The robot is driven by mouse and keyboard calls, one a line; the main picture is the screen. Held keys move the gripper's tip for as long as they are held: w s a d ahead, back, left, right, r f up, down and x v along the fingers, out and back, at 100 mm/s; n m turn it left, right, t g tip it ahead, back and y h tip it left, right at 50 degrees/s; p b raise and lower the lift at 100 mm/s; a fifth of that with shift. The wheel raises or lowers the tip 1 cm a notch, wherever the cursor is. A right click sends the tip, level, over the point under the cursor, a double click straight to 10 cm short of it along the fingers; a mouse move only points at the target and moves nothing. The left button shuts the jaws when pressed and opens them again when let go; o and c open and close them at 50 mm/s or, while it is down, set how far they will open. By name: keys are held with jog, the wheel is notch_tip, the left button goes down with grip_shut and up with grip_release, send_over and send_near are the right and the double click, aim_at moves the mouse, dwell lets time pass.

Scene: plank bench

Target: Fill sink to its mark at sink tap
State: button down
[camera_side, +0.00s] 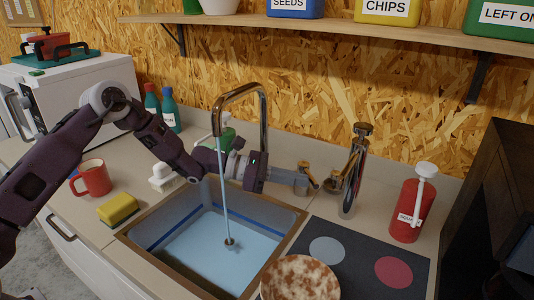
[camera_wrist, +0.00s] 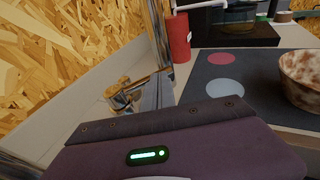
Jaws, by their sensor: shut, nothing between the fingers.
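The sink (camera_side: 290,222) is set in the counter, with pale blue water (camera_side: 205,255) in it. A dark blue line (camera_side: 172,229) runs along its inner walls, just above the water surface. A thin stream falls from the curved spout (camera_side: 240,95) of the sink tap into the basin. My gripper (camera_side: 300,180) is shut with nothing held, over the sink's back right corner, close to brass and chrome tap parts (camera_side: 350,170). I cannot tell whether it touches them.
A red mug (camera_side: 93,178) and a yellow sponge (camera_side: 118,209) sit left of the sink. A mottled bowl (camera_side: 300,280) stands at its front right, by a dark mat (camera_side: 365,245). A red pump bottle (camera_side: 409,210) stands behind the mat. A shelf (camera_side: 330,27) hangs above.

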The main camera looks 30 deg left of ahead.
jog(key=s+a+r+m+g+h, duration=0.1)
jog(key=s+a+r+m+g, duration=0.1)
jog(key=a, duration=0.7)
jog(key=s+a+r+m+g, duration=0.1)
jog(key=a+g, duration=0.1)
jog(key=a, duration=0.6)
jog(key=s+r+m+t+y, duration=0.1)
jog(key=r+y, duration=0.2)
jog(key=r, duration=0.1)
jog(key=s+r+m+y, duration=0.2)
jog(key=r+y, duration=0.1)
jog(key=y, duration=0.1)
jog(key=s+a+r+m+t+y, duration=0.1)
jog(key=s+r+m+y, duration=0.1)
jog(key=r+y, duration=0.1)
jog(key=shift+r+t+y, duration=0.3)
jog(key=shift+r+y, duration=0.1)
jog(key=shift+r, duration=0.45)
jog(key=s+a+r+m+t+y, duration=0.1)
jog(key=s+r+m+t+y, duration=0.1)
jog(key=s+r, duration=0.2)
jog(key=shift+s+a+r, duration=0.2)
jog(key=shift+r, duration=0.65)
dwell(3.1)
